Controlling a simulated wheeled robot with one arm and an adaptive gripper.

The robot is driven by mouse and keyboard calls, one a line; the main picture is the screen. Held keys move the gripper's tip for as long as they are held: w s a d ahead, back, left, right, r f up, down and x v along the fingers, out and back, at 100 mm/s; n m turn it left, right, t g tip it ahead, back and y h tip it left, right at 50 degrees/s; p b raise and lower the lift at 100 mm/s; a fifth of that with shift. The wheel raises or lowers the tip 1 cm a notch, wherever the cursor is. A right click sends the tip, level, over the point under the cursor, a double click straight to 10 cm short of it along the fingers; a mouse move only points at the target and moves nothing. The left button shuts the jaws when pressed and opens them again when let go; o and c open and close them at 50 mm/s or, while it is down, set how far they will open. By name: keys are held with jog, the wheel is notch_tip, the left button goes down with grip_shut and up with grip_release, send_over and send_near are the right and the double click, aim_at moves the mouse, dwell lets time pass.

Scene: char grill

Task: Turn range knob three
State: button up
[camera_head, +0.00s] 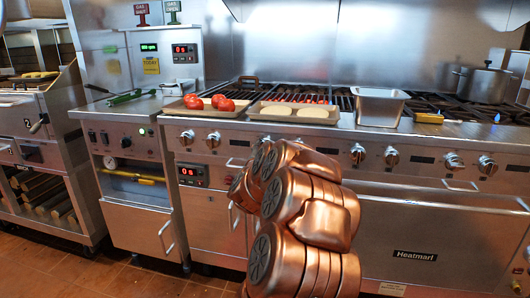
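The range's front panel carries a row of metal knobs. At the left are a first knob (186,137) and a second knob (213,140). My copper arm covers the panel right of these and hides part of the row. Right of the arm are more knobs, one (357,154) close to the arm, one (391,156) beside it, and two farther right (453,161) (487,165). No number labels are readable beside the knobs, so I cannot tell which is knob three. My gripper's fingers do not show.
A tray of tomatoes (169,108) and a tray of pale patties (255,112) lie on the front ledge. A steel pan (381,107) stands right of them, and a pot (485,84) at the back right. Oven handles (460,186) stick out below the knobs. Tiled floor lies in front.

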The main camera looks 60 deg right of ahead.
dwell(0.4)
jog(key=o, duration=1.2)
jog(key=shift+c, duration=0.2)
jog(key=shift+a, duration=0.15)
jog(key=v, duration=0.7)
jog(key=shift+s+a, duration=0.1)
jog(key=shift+a, duration=0.05)
